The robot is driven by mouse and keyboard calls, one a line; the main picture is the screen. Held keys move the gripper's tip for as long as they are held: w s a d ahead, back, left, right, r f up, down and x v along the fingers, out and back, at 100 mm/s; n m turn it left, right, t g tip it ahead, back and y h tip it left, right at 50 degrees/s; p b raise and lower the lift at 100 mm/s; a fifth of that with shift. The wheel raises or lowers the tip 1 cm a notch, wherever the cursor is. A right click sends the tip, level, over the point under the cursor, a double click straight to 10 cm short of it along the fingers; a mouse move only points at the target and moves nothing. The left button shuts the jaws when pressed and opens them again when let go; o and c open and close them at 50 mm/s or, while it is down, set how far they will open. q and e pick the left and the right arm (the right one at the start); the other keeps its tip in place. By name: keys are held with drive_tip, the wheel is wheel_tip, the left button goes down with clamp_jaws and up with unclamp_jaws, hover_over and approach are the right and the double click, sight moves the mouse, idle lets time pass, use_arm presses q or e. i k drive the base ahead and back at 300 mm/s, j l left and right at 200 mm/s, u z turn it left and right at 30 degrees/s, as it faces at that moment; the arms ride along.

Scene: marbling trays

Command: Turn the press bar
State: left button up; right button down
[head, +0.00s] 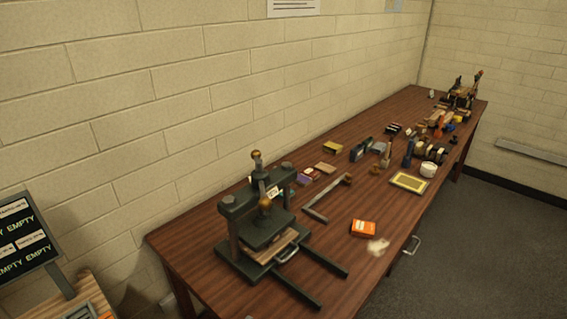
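The dark green press (228,222) stands at the near left end of the wooden table, close to the wall. Its press bar (257,165) shows at the top of the frame, with one brass ball above the crossbeam and another brass ball (265,204) lower and nearer to me. The bar seems to lie nearly along my line of sight, so its exact angle is hard to tell. Below the dark platen, a wooden board and a metal pull handle (287,254) show in the press. Neither of my grippers is in view.
The long brown table (205,278) runs away along the wall. An angled metal piece (328,201), an orange box (363,228) and a crumpled pale cloth (378,246) lie right of the press. Several tools crowd the far end. Grey floor (480,250) is clear at right.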

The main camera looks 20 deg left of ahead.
sight(261, 181)
drive_tip(key=l+u, duration=0.15)
drive_tip(key=u, duration=0.35)
drive_tip(key=l+u, duration=0.15)
drive_tip(key=u, duration=0.3)
drive_tip(key=l+u, duration=0.3)
drive_tip(key=l, duration=0.3)
drive_tip(key=k+l+u, duration=0.1)
drive_tip(key=l+u, duration=0.15)
drive_tip(key=l, duration=0.3)
drive_tip(key=k+l+u, duration=0.1)
drive_tip(key=l+u, duration=0.2)
drive_tip(key=l, duration=0.25)
drive_tip(key=k+l, duration=0.1)
drive_tip(key=l, duration=0.3)
drive_tip(key=k+l, duration=0.15)
drive_tip(key=l, duration=0.2)
drive_tip(key=k+l, duration=0.1)
drive_tip(key=l, duration=0.3)
drive_tip(key=u, duration=0.05)
